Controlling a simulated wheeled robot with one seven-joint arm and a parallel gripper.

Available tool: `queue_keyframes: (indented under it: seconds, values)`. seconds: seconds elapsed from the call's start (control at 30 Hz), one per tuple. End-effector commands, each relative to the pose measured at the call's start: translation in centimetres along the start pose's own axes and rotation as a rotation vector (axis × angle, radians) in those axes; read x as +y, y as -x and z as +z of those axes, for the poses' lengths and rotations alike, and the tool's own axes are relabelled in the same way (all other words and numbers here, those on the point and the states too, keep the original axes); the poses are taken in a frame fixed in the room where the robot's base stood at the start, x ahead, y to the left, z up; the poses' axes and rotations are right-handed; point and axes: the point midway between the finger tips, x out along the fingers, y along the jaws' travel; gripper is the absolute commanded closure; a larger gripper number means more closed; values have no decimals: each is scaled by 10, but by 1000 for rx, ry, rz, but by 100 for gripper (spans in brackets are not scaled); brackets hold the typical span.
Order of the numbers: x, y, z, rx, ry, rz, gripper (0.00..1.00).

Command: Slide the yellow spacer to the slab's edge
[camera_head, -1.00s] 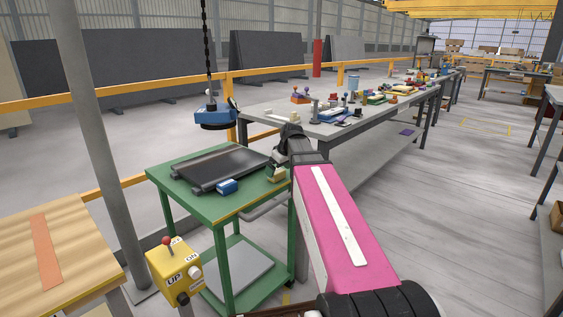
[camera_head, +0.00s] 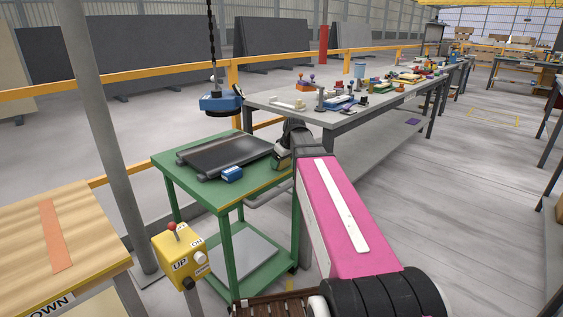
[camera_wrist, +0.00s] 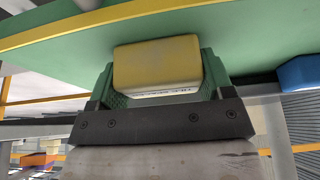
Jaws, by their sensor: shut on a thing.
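The dark slab (camera_head: 228,154) lies flat on a green table. The yellow spacer (camera_wrist: 157,62) is a small block between the green fingers of my gripper (camera_wrist: 160,76) in the wrist view, with the green tabletop just beyond it. In the head view my gripper (camera_head: 283,157) is at the right end of the table, just right of the slab. It is shut on the spacer, which is mostly hidden there. I cannot tell whether the spacer touches the slab.
A blue block (camera_head: 232,174) sits at the slab's front edge on the green table (camera_head: 205,195); it also shows in the wrist view (camera_wrist: 300,73). A blue lifter (camera_head: 220,103) hangs on a chain behind the slab. A yellow control box (camera_head: 180,254) stands in front.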

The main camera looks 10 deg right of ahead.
Motion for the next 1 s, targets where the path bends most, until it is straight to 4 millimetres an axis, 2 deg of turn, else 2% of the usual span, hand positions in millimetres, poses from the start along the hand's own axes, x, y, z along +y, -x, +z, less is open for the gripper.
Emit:
queue_keyframes:
  seconds: [1.0]
  values:
    - [0, -16, -38, 0, 1, 0, 50]
